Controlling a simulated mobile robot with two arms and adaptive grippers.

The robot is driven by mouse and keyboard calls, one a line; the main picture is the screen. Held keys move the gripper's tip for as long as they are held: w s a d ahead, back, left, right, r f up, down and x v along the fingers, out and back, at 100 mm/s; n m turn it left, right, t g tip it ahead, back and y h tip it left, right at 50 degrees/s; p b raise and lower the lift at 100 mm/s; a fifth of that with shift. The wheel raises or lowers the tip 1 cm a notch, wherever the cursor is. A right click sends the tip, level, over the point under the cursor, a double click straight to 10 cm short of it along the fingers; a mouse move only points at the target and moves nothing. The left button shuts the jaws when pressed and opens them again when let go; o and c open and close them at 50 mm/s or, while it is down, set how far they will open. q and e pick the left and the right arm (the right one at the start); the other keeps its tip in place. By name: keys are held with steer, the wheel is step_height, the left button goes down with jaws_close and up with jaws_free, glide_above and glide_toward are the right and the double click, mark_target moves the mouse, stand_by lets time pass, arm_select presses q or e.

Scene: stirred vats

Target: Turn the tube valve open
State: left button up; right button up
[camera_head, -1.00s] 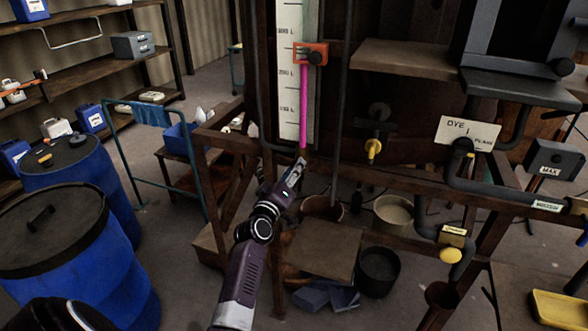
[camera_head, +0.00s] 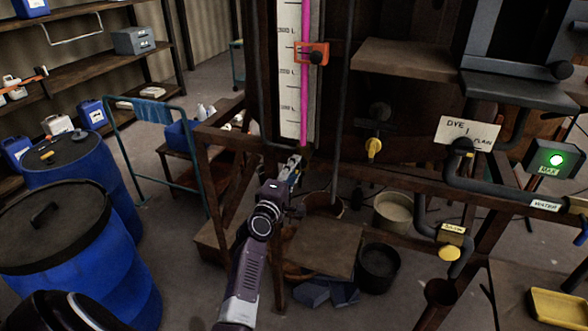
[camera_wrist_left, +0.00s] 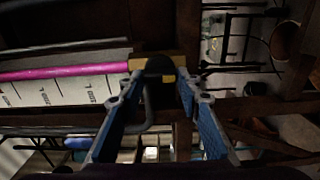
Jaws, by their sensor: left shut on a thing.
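The sight tube (camera_head: 304,90) with pink liquid runs up a white scale board (camera_head: 289,80) on the dark frame; it lies across the left of the wrist view (camera_wrist_left: 60,73). At its lower end, in the wrist view, a dark rounded valve handle (camera_wrist_left: 158,67) sits against a yellowish block (camera_wrist_left: 140,60). My left gripper (camera_head: 295,162) is at the tube's foot in the head view and largely hides the valve there. My right gripper is not in view.
An orange marker (camera_head: 311,53) sits on the scale. A grey box (camera_head: 553,160) at right shows a lit green lamp. Yellow-handled valves (camera_head: 373,149) and pipes are on the frame. Blue drums (camera_head: 80,245) stand at left. Buckets (camera_head: 380,270) stand below the frame.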

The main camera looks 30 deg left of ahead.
arm_select(q)
steer(key=shift+f, duration=0.1)
stand_by(0.4)
steer(key=o, duration=1.2)
steer(key=shift+c, duration=0.2)
steer(key=v, duration=1.2)
steer(key=shift+a, duration=0.1)
